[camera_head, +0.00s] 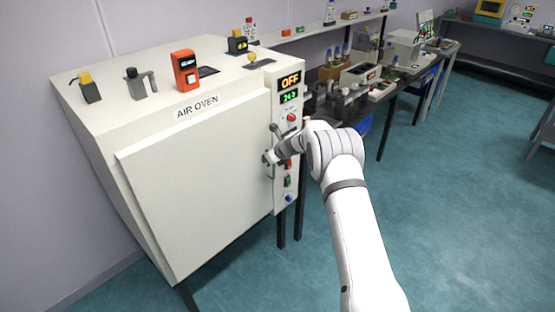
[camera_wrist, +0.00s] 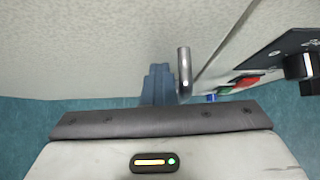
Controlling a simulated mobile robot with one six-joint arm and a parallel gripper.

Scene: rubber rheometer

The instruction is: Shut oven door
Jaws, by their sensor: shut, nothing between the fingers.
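The air oven (camera_head: 110,105) is a cream box with a large door (camera_head: 200,185) on its front. The door lies flat against the oven front or nearly so; I cannot tell whether it is fully latched. My gripper (camera_head: 270,158) is at the door's right edge, by the metal handle (camera_head: 271,170), and my arm partly covers this area. In the wrist view the shut fingers (camera_wrist: 157,85) are close to the door face (camera_wrist: 90,45), just left of the handle (camera_wrist: 184,70). They hold nothing; contact with the door is unclear.
The control panel (camera_head: 289,97) reads OFF above a green display, with buttons below. In the wrist view a black knob (camera_wrist: 304,67) is at the right. Several small items, including an orange device (camera_head: 185,70), stand on the oven top. A bench with equipment runs behind; the floor (camera_head: 450,200) at right is clear.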

